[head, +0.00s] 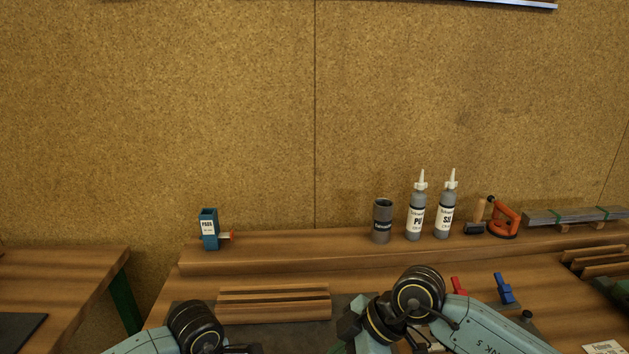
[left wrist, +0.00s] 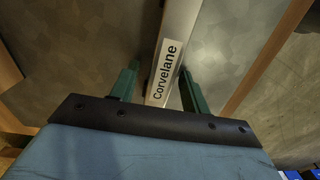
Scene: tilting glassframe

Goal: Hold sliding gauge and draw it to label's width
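In the left wrist view, a long pale metal bar (left wrist: 183,28) runs down between the two green fingers of my left gripper (left wrist: 160,80). The bar bears a white label (left wrist: 165,70) reading "Corvelane". The fingers stand apart on either side of the bar, with a visible gap at the left finger; the right finger is closer to the bar. I cannot tell whether this bar is the sliding gauge. In the head view, my left gripper is out of sight below the picture. My right arm's wrist end (head: 354,317) shows at the bottom centre, but its fingers cannot be made out.
Wooden strips (head: 274,303) lie on the bench between my arms. A raised shelf (head: 300,252) behind holds a blue box (head: 209,229), a grey cup (head: 382,221), two bottles (head: 416,212) and an orange tool (head: 505,219). Red (head: 458,286) and blue clamps (head: 504,288) stand beyond my right arm.

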